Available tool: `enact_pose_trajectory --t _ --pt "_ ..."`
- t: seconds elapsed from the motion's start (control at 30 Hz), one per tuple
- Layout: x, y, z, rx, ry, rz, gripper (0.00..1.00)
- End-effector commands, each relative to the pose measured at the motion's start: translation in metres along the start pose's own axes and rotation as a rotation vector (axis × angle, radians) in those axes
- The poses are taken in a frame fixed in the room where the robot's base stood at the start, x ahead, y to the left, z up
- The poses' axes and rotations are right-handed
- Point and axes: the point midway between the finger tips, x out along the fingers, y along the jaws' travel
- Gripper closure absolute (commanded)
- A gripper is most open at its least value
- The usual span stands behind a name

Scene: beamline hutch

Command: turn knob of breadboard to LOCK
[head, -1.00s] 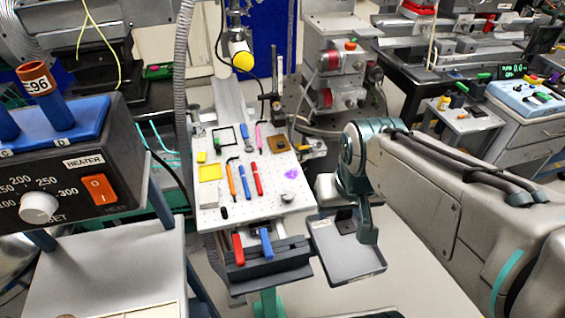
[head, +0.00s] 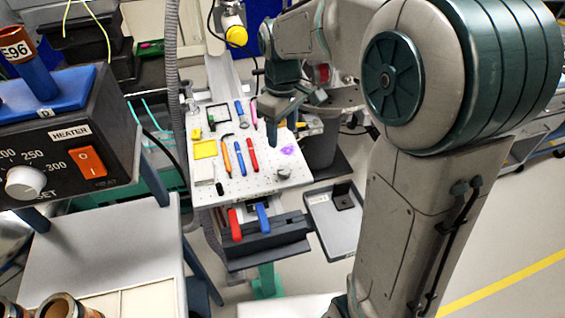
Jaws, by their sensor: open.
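The breadboard (head: 237,191) is a white perforated plate covered with small tools, in the middle of the head view. A small round grey knob (head: 284,174) stands near its front right corner. No LOCK marking is legible on or around it. My gripper (head: 289,118) is dark green and hangs over the right rear part of the breadboard, behind the knob in the picture and apart from it. It is open, with nothing seen between its fingers. One finger points down near the purple piece (head: 288,150). The gripper and arm hide the board's right rear edge.
A dark bin with red and blue handles (head: 262,217) hangs at the board's front. A grey tray (head: 330,238) lies to its right, below board level. A heater box (head: 70,150) and grey table stand at left. A yellow-tipped post (head: 236,36) rises behind the board.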

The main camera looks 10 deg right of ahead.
Motion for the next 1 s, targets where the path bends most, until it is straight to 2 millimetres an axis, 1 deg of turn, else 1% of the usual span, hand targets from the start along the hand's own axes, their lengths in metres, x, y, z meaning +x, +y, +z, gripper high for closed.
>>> enact_pose_trajectory --t 0.4,0.53,0.6,0.73,1.0 --pt "0.086 0.0 0.002 0.003 -0.005 -0.003 0.47" --pt "0.107 0.0 0.002 0.004 -0.003 -0.001 0.47" --pt "0.115 0.0 0.001 0.004 -0.002 0.0 0.47" --pt "0.124 0.0 0.001 0.004 0.0 0.001 0.47" --pt "0.127 0.0 0.001 0.004 0.001 0.001 0.47"
